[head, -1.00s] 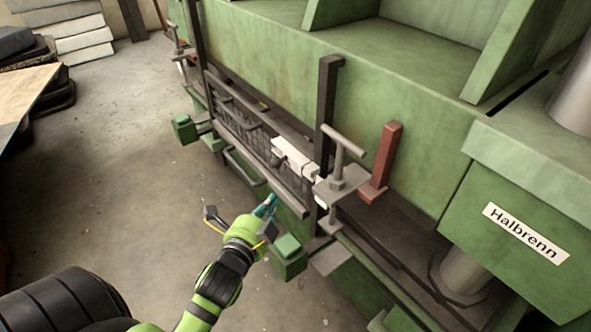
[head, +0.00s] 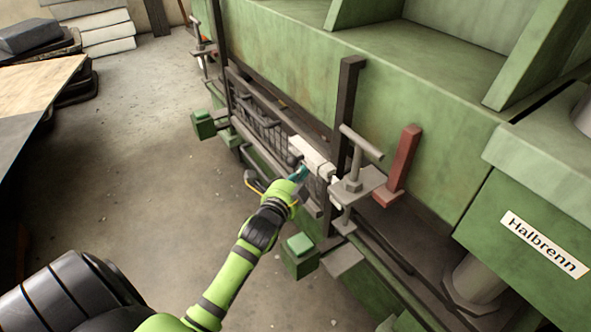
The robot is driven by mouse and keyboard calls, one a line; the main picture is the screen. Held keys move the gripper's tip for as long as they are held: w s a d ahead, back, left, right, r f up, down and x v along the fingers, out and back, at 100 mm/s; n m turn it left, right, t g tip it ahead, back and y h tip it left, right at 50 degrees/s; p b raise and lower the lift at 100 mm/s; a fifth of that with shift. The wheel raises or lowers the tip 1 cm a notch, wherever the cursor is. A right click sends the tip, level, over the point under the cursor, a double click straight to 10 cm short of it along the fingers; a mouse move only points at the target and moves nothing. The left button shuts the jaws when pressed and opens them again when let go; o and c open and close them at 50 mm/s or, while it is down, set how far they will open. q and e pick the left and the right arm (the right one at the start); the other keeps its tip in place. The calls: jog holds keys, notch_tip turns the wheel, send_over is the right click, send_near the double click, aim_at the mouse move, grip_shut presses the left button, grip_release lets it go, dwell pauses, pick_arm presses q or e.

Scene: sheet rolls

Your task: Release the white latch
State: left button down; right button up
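The white latch (head: 312,152) is a pale block on the upper rail of the dark mesh guard (head: 262,122), at the front of the green machine. My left gripper (head: 300,173) is at the latch's lower front side, its teal fingertips close to or touching it. The fingers are small and partly hidden by the green wrist, so I cannot tell whether they are open or shut, or whether they touch the latch. My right gripper is not in view.
A T-handled clamp (head: 355,165) and a red lever (head: 402,165) stand just right of the latch. Green blocks (head: 299,255) jut out below the guard. A dark upright post (head: 347,110) rises beside the latch. Open concrete floor (head: 150,190) lies to the left.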

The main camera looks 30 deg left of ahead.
pick_arm(q)
jog(key=shift+w+a+f, duration=0.15)
jog(key=shift+w+a, duration=0.2)
jog(key=shift+a, duration=0.25)
jog(key=shift+w+a+f, duration=0.15)
jog(key=shift+w+a, duration=0.15)
jog(key=shift+a, duration=0.3)
jog(key=a, duration=0.1)
jog(key=w+a, duration=0.1)
jog(key=a, duration=0.2)
jog(key=shift+w+a, duration=0.15)
jog(key=shift+w, duration=0.2)
